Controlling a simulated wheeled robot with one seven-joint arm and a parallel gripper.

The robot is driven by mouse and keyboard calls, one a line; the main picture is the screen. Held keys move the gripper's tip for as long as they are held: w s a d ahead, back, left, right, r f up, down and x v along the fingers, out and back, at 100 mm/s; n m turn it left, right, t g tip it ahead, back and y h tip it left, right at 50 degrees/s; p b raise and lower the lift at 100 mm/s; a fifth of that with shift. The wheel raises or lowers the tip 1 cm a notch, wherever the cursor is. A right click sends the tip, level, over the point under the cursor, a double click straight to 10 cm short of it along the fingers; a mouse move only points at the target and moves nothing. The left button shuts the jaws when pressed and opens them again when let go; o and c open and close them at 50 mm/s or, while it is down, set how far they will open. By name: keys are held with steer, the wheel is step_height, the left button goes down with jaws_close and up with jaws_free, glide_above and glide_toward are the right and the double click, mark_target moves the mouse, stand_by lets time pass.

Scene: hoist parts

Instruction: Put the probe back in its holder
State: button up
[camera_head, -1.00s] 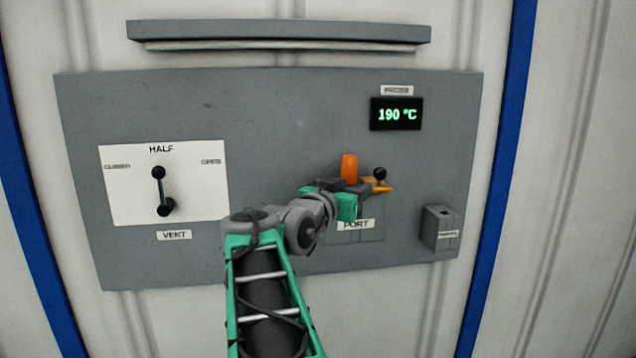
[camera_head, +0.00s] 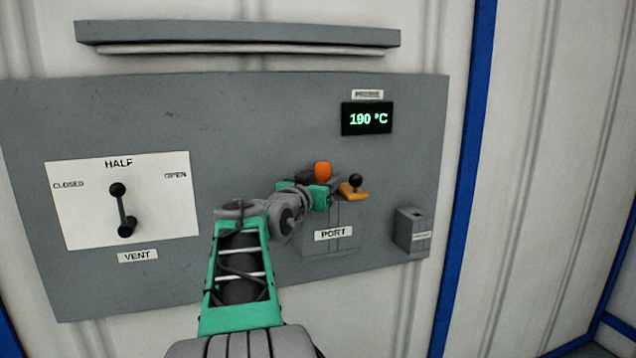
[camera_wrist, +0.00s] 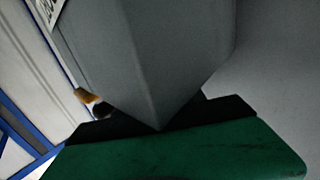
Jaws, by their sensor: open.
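The probe shows as an orange handle (camera_head: 322,171) standing above the grey port box (camera_head: 345,225), at its left part; its lower end is hidden. My gripper (camera_head: 322,184) is open beside the handle, with its green body just below it in the head view. I cannot tell whether the handle is between the fingers. In the wrist view my dark fingers (camera_wrist: 160,126) show over the green body, with a grey box corner close in front and no probe visible. The likely holder is a small grey box with a dark top opening (camera_head: 411,228), right of the port.
An orange lid with a black knob (camera_head: 354,187) is at the port's right. A vent lever (camera_head: 123,210) points at HALF. A grey ledge (camera_head: 240,35) juts out above. The panel between port and small box is clear.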

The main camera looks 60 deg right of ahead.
jaws_close()
stand_by(1.0)
steer(key=shift+r, duration=0.1)
